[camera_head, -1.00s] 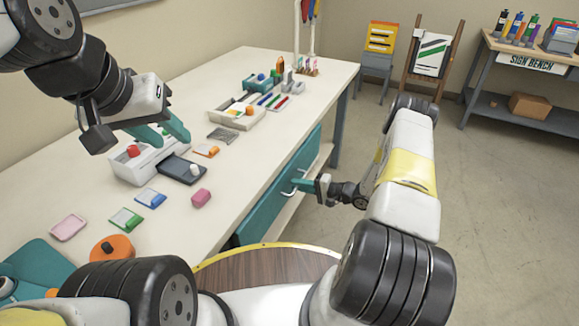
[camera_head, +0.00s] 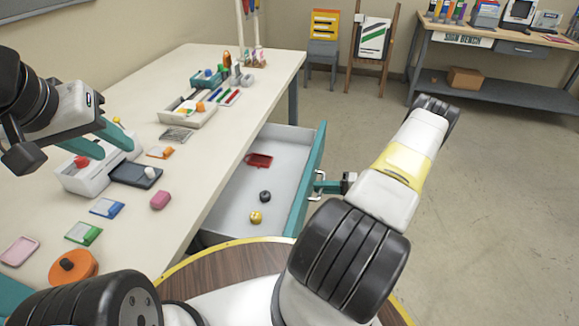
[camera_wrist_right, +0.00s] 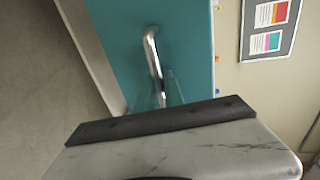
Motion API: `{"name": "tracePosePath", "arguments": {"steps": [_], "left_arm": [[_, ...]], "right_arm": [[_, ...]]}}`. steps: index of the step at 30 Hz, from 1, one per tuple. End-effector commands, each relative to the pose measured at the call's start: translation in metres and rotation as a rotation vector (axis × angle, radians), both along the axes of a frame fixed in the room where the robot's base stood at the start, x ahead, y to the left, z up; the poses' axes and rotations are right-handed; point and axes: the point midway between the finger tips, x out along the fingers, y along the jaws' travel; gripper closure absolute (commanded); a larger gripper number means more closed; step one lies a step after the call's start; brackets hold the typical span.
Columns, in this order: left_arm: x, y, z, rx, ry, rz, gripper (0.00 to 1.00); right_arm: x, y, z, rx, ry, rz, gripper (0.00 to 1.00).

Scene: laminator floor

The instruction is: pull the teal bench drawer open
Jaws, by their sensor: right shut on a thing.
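The teal bench drawer (camera_head: 309,180) stands well out from under the white bench top (camera_head: 200,125). Inside its pale tray lie a red piece (camera_head: 259,160), a dark round piece (camera_head: 265,196) and a yellow piece (camera_head: 256,217). My right gripper (camera_head: 322,184) is shut on the silver drawer handle at the front's outer face. In the right wrist view the handle (camera_wrist_right: 153,55) runs down from the teal front (camera_wrist_right: 190,40) to my partly hidden fingers. My left gripper (camera_head: 98,142) is over the bench by the white laminator (camera_head: 82,178), its teal fingers apart and empty.
On the bench are several small cards, a pink block (camera_head: 160,200), an orange round piece (camera_head: 73,266) and a white tray (camera_head: 188,111). The floor right of the drawer is clear.

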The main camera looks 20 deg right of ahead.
Motion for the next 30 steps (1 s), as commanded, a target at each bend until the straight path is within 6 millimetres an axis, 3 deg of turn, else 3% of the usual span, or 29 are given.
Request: {"name": "tracePosePath", "arguments": {"steps": [3, 9, 23, 24, 26, 27, 30], "left_arm": [[0.0, 0.0, 0.0, 0.0, 0.0, 0.0, 0.64], [0.0, 0.0, 0.0, 0.0, 0.0, 0.0, 0.64], [0.0, 0.0, 0.0, 0.0, 0.0, 0.0, 0.64], [0.0, 0.0, 0.0, 0.0, 0.0, 0.0, 0.64], [0.0, 0.0, 0.0, 0.0, 0.0, 0.0, 0.64], [0.0, 0.0, 0.0, 0.0, 0.0, 0.0, 0.64], [0.0, 0.0, 0.0, 0.0, 0.0, 0.0, 0.64]], "right_arm": [[-0.007, -0.016, -0.001, -0.002, 0.001, -0.003, 1.0], [-0.013, -0.03, -0.001, -0.001, 0.002, -0.001, 1.0], [-0.015, -0.033, -0.001, -0.001, 0.001, 0.0, 1.0], [-0.015, -0.033, -0.001, -0.001, 0.001, 0.0, 0.82], [-0.015, -0.033, 0.0, -0.001, 0.001, 0.0, 0.7], [-0.015, -0.033, 0.0, -0.001, 0.001, 0.0, 0.66], [-0.015, -0.033, 0.0, 0.0, 0.0, 0.0, 0.66]]}}
